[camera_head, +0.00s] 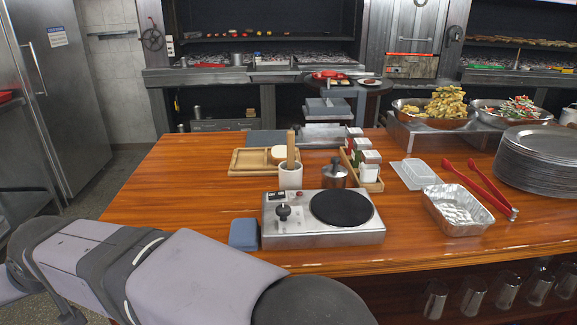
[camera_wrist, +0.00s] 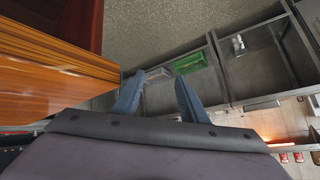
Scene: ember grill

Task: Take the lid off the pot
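A small metal pot (camera_head: 334,181) stands upright on the wooden counter, just behind the hot plate. A lid (camera_head: 335,169) with a small knob sits on top of it. My gripper (camera_wrist: 159,95) shows in the wrist view with its two blue fingers apart and nothing between them. It points away from the pot, past the counter's edge toward the floor and some shelving. The pot is not in the wrist view. In the head view my arm crosses the lower left, and the gripper itself is not visible there.
The hot plate (camera_head: 281,228) stands in front of the pot. A mortar with a wooden pestle (camera_head: 290,177) is left of the pot, and a spice caddy (camera_head: 370,184) is close on its right. A foil tray (camera_head: 456,212) and red tongs (camera_head: 480,188) lie further right. The counter's left is clear.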

